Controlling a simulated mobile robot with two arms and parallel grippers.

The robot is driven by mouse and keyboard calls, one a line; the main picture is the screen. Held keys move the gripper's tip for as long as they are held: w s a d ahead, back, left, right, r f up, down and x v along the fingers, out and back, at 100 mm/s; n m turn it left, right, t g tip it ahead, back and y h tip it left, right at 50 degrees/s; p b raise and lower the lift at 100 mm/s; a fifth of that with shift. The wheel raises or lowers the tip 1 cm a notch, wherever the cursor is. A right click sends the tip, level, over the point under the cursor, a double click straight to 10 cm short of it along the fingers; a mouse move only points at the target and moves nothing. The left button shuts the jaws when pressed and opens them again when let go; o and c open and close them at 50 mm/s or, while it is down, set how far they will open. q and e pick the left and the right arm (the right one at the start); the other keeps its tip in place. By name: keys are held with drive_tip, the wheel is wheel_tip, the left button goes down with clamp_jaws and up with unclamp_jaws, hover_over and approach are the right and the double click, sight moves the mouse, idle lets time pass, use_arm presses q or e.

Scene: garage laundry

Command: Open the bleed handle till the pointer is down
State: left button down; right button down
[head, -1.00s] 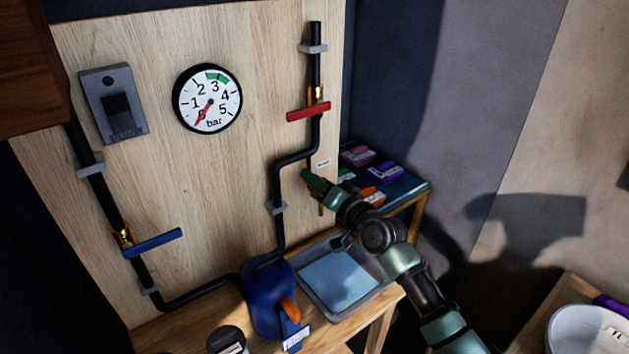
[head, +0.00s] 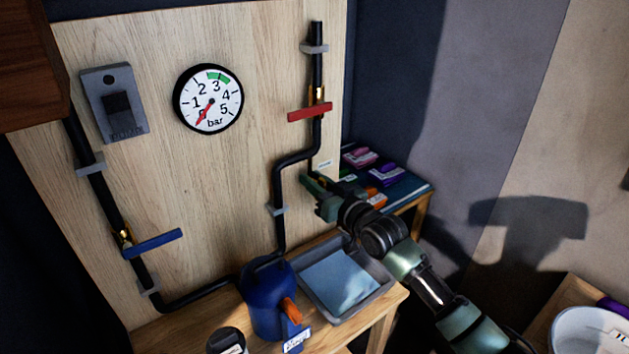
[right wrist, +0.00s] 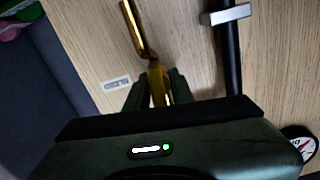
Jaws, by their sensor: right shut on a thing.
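The round white gauge (head: 208,98) hangs on the wooden panel; its red pointer points to the lower left, at the bottom of the scale near 0. My right gripper (head: 314,187) is at the panel's lower right, by the black pipe. In the right wrist view my right gripper (right wrist: 159,88) is shut on a brass piece of the bleed handle (right wrist: 158,88). A brass tube (right wrist: 134,30) runs on from there. My gripper hides most of the bleed fitting in the head view. My left gripper is not in view.
A red lever (head: 309,112) crosses the right pipe above my gripper. A blue lever (head: 153,243) is on the left pipe. A shelf with coloured packets (head: 385,175) lies behind my arm.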

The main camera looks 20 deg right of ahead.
idle(0.3)
drive_tip(key=c, duration=1.5)
unclamp_jaws()
drive_tip(key=b+v, duration=0.1)
drive_tip(key=v, duration=0.7)
